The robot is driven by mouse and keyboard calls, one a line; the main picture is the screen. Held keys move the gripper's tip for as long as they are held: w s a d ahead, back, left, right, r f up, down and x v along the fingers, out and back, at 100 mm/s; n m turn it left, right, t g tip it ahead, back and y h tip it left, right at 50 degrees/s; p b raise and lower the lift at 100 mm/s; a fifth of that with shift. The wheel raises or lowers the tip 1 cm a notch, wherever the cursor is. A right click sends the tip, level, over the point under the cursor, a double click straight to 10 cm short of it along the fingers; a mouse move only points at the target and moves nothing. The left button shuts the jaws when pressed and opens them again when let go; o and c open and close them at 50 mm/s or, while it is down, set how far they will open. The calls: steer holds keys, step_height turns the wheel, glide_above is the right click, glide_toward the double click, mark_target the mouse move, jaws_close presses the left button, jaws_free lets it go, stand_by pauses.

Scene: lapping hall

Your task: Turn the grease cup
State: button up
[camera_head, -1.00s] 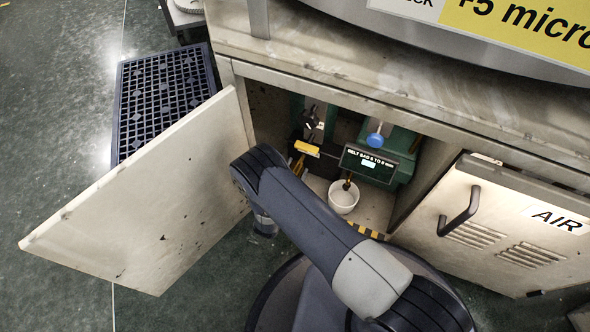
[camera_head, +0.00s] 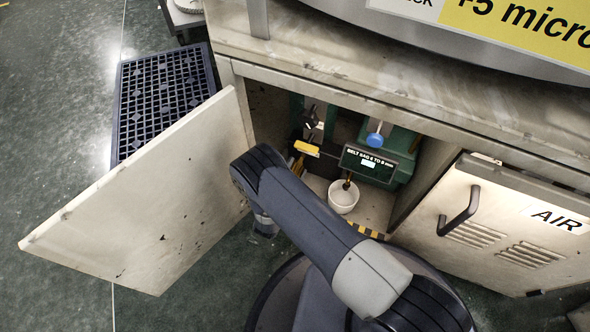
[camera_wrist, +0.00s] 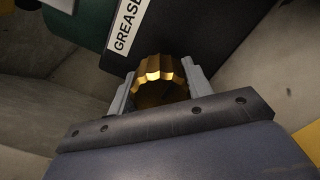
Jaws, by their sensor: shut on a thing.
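The grease cup (camera_wrist: 160,82) is a brass, fluted round cap in the wrist view. It sits just below a white label (camera_wrist: 125,27) on a dark plate, with the letters "GREASE" showing. My gripper (camera_wrist: 157,90) has its two grey fingers on opposite sides of the cup and is shut on it. The lower part of the cup is hidden behind the gripper's dark bar. In the head view my arm reaches toward the open cabinet; I cannot make out the gripper or the cup there.
The cabinet door (camera_head: 150,200) stands open on the left. Inside are a blue knob (camera_head: 375,139), a sign with a small display (camera_head: 368,163), a yellow part (camera_head: 306,149) and a white pot (camera_head: 342,197). A closed panel with a handle (camera_head: 459,212) is on the right.

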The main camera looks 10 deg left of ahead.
steer(key=o, duration=1)
steer(key=shift+c, duration=0.2)
steer(key=shift+s, duration=0.1)
steer(key=s+a+p, duration=0.1)
steer(key=s+p, duration=0.2)
steer(key=s, duration=0.7)
steer(key=shift+s+a, duration=0.3)
steer(key=shift+a, duration=0.05)
steer(key=shift+w, duration=0.15)
steer(key=w+b, duration=0.1)
steer(key=w, duration=0.2)
steer(key=w+d+b, duration=0.1)
steer(key=w, duration=0.3)
steer(key=w+b, duration=0.1)
steer(key=w, duration=0.2)
steer(key=shift+w+d, duration=0.3)
steer(key=shift+d, duration=0.05)
steer(key=shift+s, duration=0.1)
